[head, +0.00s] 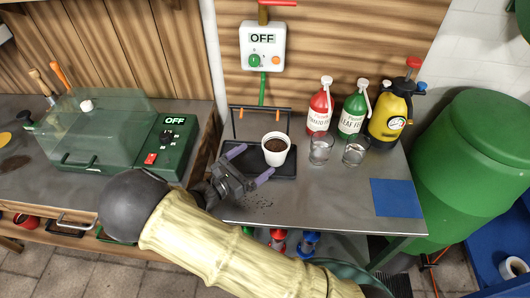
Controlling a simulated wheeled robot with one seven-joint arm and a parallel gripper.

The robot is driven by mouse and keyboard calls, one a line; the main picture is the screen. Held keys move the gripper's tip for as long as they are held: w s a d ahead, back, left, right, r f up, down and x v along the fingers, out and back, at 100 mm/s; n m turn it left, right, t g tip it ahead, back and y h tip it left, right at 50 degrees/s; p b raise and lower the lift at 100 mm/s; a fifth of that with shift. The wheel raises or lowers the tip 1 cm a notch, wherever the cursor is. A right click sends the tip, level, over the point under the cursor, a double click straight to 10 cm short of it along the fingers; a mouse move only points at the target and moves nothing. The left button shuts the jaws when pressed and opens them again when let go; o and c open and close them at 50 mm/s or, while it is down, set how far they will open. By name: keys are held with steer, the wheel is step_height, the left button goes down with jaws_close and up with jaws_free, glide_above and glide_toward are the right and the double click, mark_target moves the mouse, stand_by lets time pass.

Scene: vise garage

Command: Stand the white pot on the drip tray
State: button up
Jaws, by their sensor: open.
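The white pot (275,153), filled with dark soil, stands upright on the black drip tray (286,173), toward the tray's right side. My gripper (256,161) is open, with its two purple-tipped fingers spread apart at the left and front of the pot. The fingers look clear of the pot, and nothing is held. My gripper and wrist hide the tray's front left part.
Two clear glasses (321,150) (355,151), a red bottle (320,108), a green bottle (353,112) and a yellow sprayer (391,118) stand right of the tray. A blue mat (396,198) lies at the right. A lidded green propagator (95,130) is at left.

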steer(key=shift+v, duration=1.15)
stand_by(0.7)
